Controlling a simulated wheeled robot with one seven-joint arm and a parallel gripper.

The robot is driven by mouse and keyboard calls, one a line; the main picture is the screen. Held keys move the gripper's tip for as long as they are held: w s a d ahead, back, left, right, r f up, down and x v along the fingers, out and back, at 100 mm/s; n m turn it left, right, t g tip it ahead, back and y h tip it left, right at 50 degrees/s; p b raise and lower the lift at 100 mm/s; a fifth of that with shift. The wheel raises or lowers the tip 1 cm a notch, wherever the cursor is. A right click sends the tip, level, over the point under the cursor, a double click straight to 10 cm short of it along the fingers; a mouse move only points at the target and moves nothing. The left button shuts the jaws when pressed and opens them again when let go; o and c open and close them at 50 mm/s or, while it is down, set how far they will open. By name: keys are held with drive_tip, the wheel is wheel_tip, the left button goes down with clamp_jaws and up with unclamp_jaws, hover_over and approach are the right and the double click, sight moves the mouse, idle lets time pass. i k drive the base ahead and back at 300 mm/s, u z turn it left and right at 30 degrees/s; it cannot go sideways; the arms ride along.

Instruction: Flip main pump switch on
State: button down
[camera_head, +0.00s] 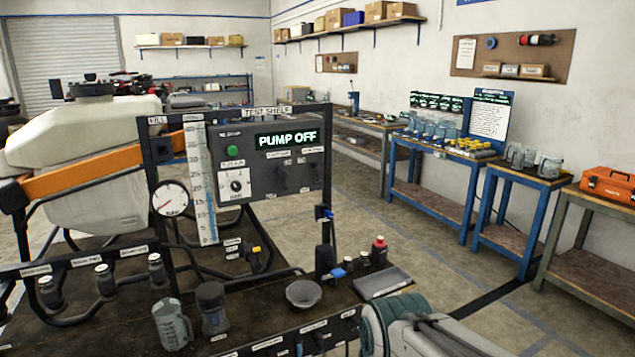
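A dark grey control panel (262,192) stands upright on the test bench frame, under a "TEST SHELF" sign. Its lit green display (287,139) reads "PUMP OFF". A green round button (232,149) is at its upper left, and a rotary knob (236,185) is below it. Two small black switches, a left one (283,178) and a right one (312,172), sit below the display. Their labels are too small to read, so I cannot tell which is the main pump switch. My gripper is not in view.
A pressure gauge (171,198) and a level scale (200,185) stand left of the panel. A jug (172,324), a bowl (303,293) and a red-capped bottle (379,250) stand on the bench below. The floor right of the bench is open.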

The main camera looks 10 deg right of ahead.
sight(315, 165)
drive_tip(key=z, duration=0.8)
drive_tip(key=i, duration=0.8)
drive_tip(key=z, duration=0.55)
drive_tip(key=i, duration=0.6)
drive_tip(key=u, duration=0.85)
drive_tip(key=i, duration=0.4)
drive_tip(key=u, duration=0.5)
